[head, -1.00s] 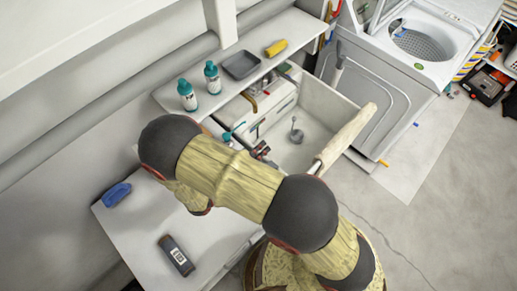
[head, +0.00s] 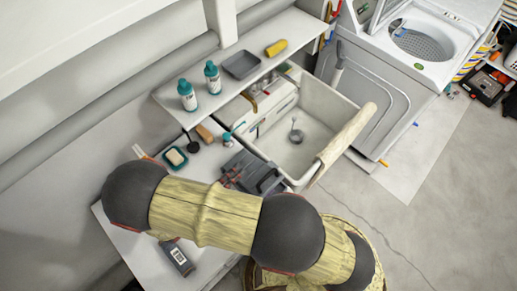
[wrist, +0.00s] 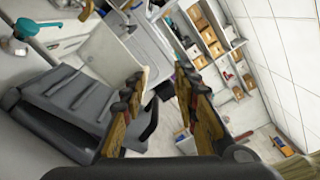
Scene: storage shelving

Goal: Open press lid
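A dark grey press (head: 262,176) sits on the counter just left of the sink in the head view. In the wrist view a grey ribbed body (wrist: 70,98), which looks like the press, fills the left side beside my left finger. How far its lid is raised I cannot tell. My gripper (wrist: 160,76) is open, its two fingers well apart. A dark curved piece (wrist: 151,118) shows between the fingers near the left one; I cannot tell whether it touches. In the head view my arm hides part of the counter and much of my gripper.
The white sink (head: 315,135) is right of the press. A shelf above holds teal bottles (head: 187,95), a grey tray (head: 241,65) and a yellow roll (head: 276,48). A sponge dish (head: 175,158) and a dark bottle (head: 176,256) are on the counter. A washing machine (head: 385,85) stands right.

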